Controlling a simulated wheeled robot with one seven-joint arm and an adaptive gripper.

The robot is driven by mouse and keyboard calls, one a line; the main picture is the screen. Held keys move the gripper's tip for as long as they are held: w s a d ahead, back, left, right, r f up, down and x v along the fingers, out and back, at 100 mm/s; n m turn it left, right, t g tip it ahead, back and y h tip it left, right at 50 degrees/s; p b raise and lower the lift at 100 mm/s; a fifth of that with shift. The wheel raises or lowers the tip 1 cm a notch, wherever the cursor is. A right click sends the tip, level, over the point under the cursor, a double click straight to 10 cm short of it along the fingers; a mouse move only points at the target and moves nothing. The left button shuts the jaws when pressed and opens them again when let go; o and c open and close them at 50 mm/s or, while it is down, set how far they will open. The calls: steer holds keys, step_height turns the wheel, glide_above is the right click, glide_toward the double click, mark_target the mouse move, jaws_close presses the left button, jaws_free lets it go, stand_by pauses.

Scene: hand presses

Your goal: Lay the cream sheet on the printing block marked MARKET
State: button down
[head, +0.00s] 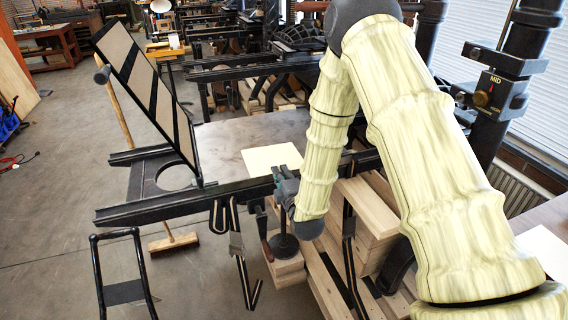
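A cream sheet (272,158) lies flat on the dark grey bed (222,141) of the press in front of me. My gripper (285,186) is at the bed's near rail, just below the sheet's near right corner in the picture. Its fingers are small and partly hidden by the wrist, so I cannot tell whether they are open or shut, or whether they touch the sheet. I can read no MARKET marking anywhere, and any block under the sheet is hidden. Another pale sheet (545,250) lies on a table at the right edge, partly behind my arm.
A hinged frame with tan panels (148,82) stands tilted open at the bed's left end. A black rail (160,208) runs along the near side. A post unit marked MID (495,90) stands at right. Wooden planks (368,208) sit below. More presses stand behind.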

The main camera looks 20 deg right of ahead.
mark_target(287, 159)
steer(key=shift+n+y, duration=0.3)
steer(key=w+d+r+b, duration=0.1)
steer(key=w, duration=0.1)
steer(key=w+d+r+b, duration=0.1)
steer(key=w, duration=0.1)
steer(key=w+d+r, duration=0.1)
steer(key=w+d, duration=0.1)
steer(key=shift+w+b, duration=0.15)
steer(key=shift+b, duration=0.25)
step_height(287, 159, down, 7)
steer(key=b, duration=0.3)
steer(key=shift+r+b, duration=0.2)
steer(key=shift+b, duration=0.1)
steer(key=c, duration=1.6)
jaws_free()
steer(key=shift+o, duration=0.2)
steer(key=shift+o, duration=0.6)
steer(key=s, duration=0.6)
